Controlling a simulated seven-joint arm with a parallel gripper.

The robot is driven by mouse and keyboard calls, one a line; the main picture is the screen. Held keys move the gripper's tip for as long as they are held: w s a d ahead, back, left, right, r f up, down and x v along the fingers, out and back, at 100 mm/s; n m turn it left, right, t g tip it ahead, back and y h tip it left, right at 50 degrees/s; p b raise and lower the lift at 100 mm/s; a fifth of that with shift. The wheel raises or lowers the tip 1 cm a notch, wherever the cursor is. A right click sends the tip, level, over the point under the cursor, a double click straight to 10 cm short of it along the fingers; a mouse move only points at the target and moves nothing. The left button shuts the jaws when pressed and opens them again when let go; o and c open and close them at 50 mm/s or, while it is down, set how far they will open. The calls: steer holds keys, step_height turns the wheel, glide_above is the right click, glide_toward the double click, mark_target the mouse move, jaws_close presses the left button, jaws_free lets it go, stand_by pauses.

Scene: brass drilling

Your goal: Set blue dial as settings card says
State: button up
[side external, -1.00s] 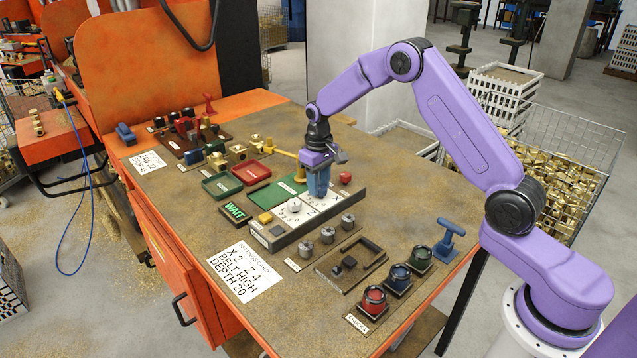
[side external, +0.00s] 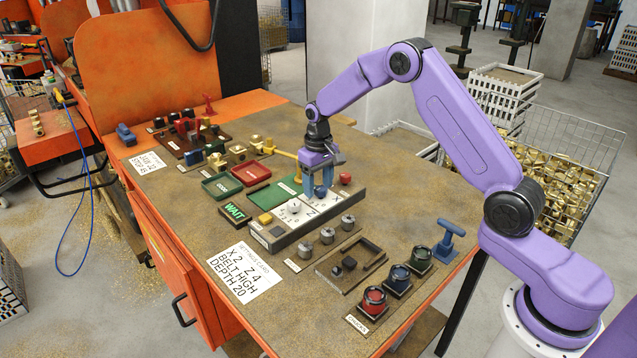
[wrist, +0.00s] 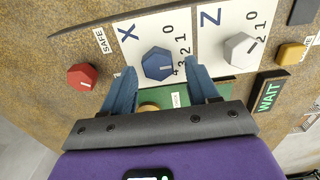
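The blue dial (wrist: 158,64) sits on the white X plate (wrist: 140,35) in the wrist view. Its scale of numbers 0 to 4 runs along its right side. A pale mark on the dial points rightward, roughly toward 3 or 4; I cannot read it exactly. My gripper (wrist: 160,76) is open, with one blue finger on each side of the dial and a gap visible on both sides. In the side view, my gripper (side external: 318,188) is low over the panel and partly hides the dial. The settings card (side external: 243,272) reads X 2, Z 4, belt high, depth 20.
The grey Z dial (wrist: 240,50) is beside the X plate. A red knob (wrist: 81,77) labelled SAFE is on the other side. A lit WAIT sign (wrist: 268,96) and a yellow button (wrist: 291,52) are nearby. Grey knobs (side external: 327,235) stand in front of the panel.

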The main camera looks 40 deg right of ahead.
mark_target(319, 187)
step_height(319, 187, up, 18)
steer(key=shift+f, duration=0.25)
stand_by(0.4)
steer(key=s+a+n, duration=0.3)
steer(key=s+a, duration=0.3)
steer(key=s, duration=0.3)
steer(key=s+a+n, duration=0.3)
steer(key=s+a, duration=0.3)
steer(key=s, duration=0.4)
steer(key=s+d+f+n, duration=0.2)
steer(key=s+n, duration=0.1)
steer(key=s, duration=0.8)
steer(key=s+d+f+n, duration=0.3)
steer(key=s, duration=0.8)
steer(key=shift+s+n, duration=0.3)
